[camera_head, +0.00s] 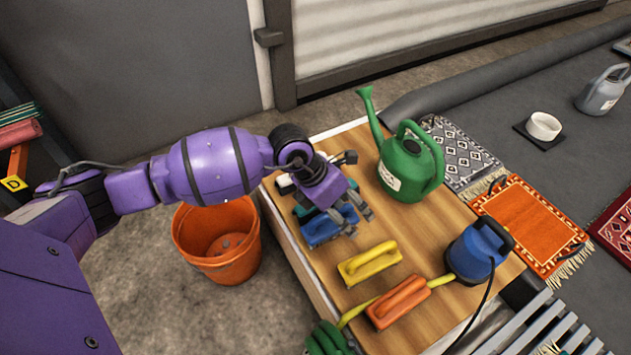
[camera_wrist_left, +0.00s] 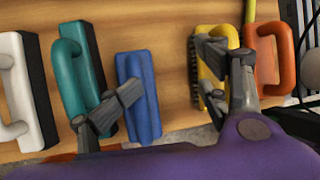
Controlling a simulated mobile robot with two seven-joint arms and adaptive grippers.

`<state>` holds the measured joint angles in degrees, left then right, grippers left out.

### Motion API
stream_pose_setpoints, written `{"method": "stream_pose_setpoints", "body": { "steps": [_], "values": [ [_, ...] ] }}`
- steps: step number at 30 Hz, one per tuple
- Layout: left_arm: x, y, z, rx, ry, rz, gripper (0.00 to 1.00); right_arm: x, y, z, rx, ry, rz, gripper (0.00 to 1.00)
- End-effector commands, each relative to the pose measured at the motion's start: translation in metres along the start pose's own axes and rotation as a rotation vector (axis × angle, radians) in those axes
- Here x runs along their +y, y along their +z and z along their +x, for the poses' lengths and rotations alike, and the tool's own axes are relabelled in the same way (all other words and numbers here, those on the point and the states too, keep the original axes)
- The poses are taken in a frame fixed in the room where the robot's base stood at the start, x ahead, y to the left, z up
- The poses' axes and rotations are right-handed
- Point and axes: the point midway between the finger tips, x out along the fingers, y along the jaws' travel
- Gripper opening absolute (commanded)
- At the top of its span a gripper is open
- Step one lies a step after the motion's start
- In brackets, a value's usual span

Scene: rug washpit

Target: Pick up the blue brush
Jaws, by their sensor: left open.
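The blue brush (camera_head: 322,231) lies on the wooden table top, partly hidden by my left gripper in the head view. It also shows in the left wrist view (camera_wrist_left: 143,112), between a teal brush (camera_wrist_left: 72,75) and a yellow brush (camera_wrist_left: 212,65). My left gripper (camera_head: 353,216) is open and empty, over the table by the blue brush. In the left wrist view its fingers (camera_wrist_left: 168,70) are spread, one overlapping the blue brush and the other overlapping the yellow brush. I cannot tell whether either finger touches a brush. My right gripper is not in view.
The table (camera_head: 440,222) also holds an orange brush (camera_head: 398,302), a green watering can (camera_head: 410,170) and a blue device with a cable (camera_head: 470,255). A white brush (camera_wrist_left: 22,90) lies beyond the teal one. An orange bucket (camera_head: 217,240) stands on the floor left of the table.

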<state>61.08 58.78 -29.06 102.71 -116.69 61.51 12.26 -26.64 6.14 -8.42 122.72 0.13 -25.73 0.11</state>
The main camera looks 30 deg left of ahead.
Motion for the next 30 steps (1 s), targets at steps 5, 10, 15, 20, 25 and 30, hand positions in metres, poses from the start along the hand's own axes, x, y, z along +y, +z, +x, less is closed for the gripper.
{"method": "stream_pose_setpoints", "body": {
  "steps": [5,10,15,20,25,30],
  "values": [
    [0.015,-0.004,-0.003,0.035,0.06,0.015,0.69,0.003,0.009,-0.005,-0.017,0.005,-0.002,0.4],
    [0.015,-0.005,0.014,0.036,0.057,0.015,0.69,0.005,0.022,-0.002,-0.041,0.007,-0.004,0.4],
    [0.015,-0.006,0.03,0.037,0.055,0.014,0.69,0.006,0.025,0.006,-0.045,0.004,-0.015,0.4],
    [0.014,-0.007,0.051,0.036,0.054,0.015,0.69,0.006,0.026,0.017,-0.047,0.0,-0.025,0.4],
    [0.015,-0.009,0.075,0.037,0.054,0.014,0.69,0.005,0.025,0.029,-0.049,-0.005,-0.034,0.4],
    [0.015,-0.008,0.076,0.035,0.056,0.015,0.69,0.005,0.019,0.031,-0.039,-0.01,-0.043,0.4]
  ]
}}
